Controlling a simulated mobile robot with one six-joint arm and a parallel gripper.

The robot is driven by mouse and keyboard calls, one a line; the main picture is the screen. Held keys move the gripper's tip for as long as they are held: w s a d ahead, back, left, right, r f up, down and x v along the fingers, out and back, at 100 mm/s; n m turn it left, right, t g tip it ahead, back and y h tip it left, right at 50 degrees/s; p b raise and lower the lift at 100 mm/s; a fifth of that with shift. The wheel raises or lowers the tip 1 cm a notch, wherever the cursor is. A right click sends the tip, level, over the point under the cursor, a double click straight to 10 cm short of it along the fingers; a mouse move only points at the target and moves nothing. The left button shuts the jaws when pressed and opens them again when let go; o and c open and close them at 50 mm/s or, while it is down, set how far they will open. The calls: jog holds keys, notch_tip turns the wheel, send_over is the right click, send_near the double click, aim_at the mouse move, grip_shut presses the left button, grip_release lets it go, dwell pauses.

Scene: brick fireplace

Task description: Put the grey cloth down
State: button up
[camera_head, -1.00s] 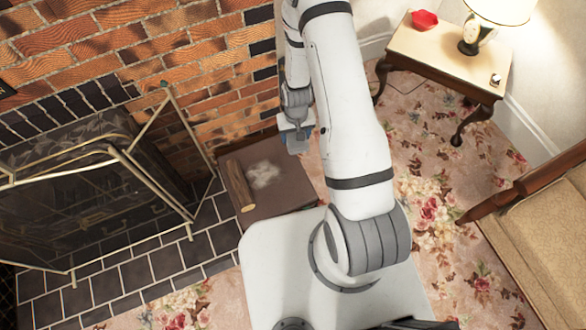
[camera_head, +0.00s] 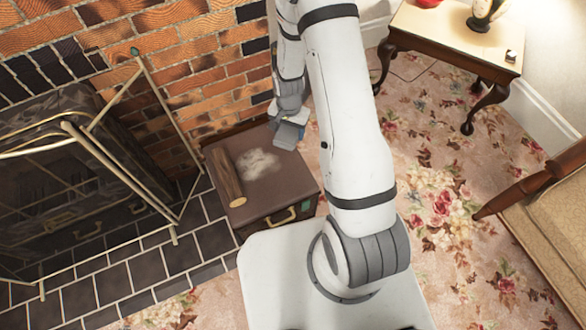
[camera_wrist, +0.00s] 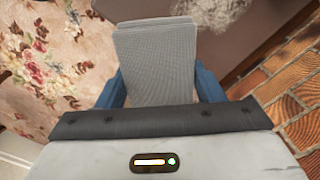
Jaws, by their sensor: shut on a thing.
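The grey cloth (camera_wrist: 155,50) is a folded, ribbed piece held between the blue fingers of my gripper (camera_wrist: 158,86) in the wrist view. My gripper is shut on it. In the head view my gripper (camera_head: 290,130) is at the back right corner of a low brown chest (camera_head: 283,184), and the cloth (camera_head: 287,137) shows as a small grey patch there. In the wrist view the cloth's far end overlaps the edge of the chest top (camera_wrist: 170,10). I cannot tell whether it touches the chest.
A log (camera_head: 226,178) and a whitish fuzzy patch (camera_head: 258,161) lie on the chest top. A metal fire screen (camera_head: 120,165) stands left of it. A side table (camera_head: 450,35) and an upholstered seat (camera_head: 550,230) stand on the right. Flowered carpet (camera_head: 430,125) lies between.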

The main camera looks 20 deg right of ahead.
aim_at(289, 160)
jog(key=f+m+b, duration=0.1)
jog(key=f+b, duration=0.3)
jog(key=f, duration=0.1)
jog(key=f+m+b, duration=0.1)
jog(key=f+b, duration=0.3)
jog(key=f, duration=0.2)
jog(key=f+m+b, duration=0.2)
jog(key=f+b, duration=0.2)
jog(key=f, duration=0.1)
jog(key=shift+w+f, duration=0.25)
jog(key=shift+f, duration=0.05)
jog(key=shift+b, duration=0.3)
jog(key=shift+f, duration=0.2)
jog(key=o, duration=0.9)
jog(key=shift+o, duration=0.2)
jog(key=shift+r, duration=0.1)
